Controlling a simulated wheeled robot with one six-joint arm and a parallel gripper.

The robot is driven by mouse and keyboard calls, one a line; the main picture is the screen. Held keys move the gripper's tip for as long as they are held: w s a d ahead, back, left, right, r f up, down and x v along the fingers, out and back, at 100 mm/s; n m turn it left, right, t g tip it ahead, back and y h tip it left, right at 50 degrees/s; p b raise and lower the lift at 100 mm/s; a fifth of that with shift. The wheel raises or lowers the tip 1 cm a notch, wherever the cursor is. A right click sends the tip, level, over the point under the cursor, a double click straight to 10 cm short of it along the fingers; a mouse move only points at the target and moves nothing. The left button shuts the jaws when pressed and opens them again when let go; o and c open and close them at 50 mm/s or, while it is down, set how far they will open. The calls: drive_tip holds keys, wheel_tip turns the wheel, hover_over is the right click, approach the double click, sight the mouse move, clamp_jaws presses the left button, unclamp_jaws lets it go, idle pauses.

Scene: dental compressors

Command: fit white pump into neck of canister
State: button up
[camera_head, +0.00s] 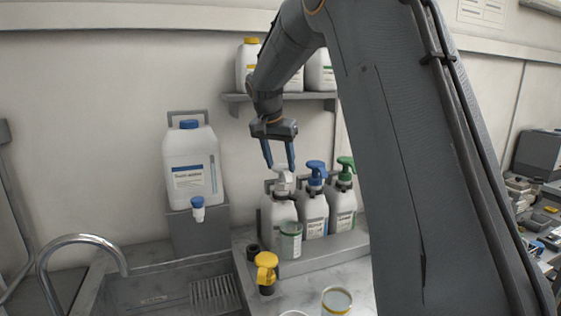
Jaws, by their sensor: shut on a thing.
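My gripper (279,166) points down with its two blue fingers shut on the white pump (283,182). The white pump is upright, directly over the leftmost white canister (279,215) in the row. The pump's lower part meets the canister's top in this view, and I cannot tell whether it sits in the neck or is just above it. The canister's neck is hidden behind the pump. A clear cup with a green band (290,240) covers part of the canister's lower front.
Canisters with a blue pump (316,172) and a green pump (345,168) stand close on the right. A yellow pump (266,268) stands in front. A large jug (192,170) with a tap is at left. A sink faucet (85,240) is at lower left. A shelf (285,97) hangs behind.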

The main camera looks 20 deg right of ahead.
drive_tip(key=o, duration=1.5)
drive_tip(key=shift+c, duration=0.2)
drive_tip(key=b+v, duration=0.2)
drive_tip(key=v, duration=0.6)
drive_tip(key=shift+f, duration=0.1)
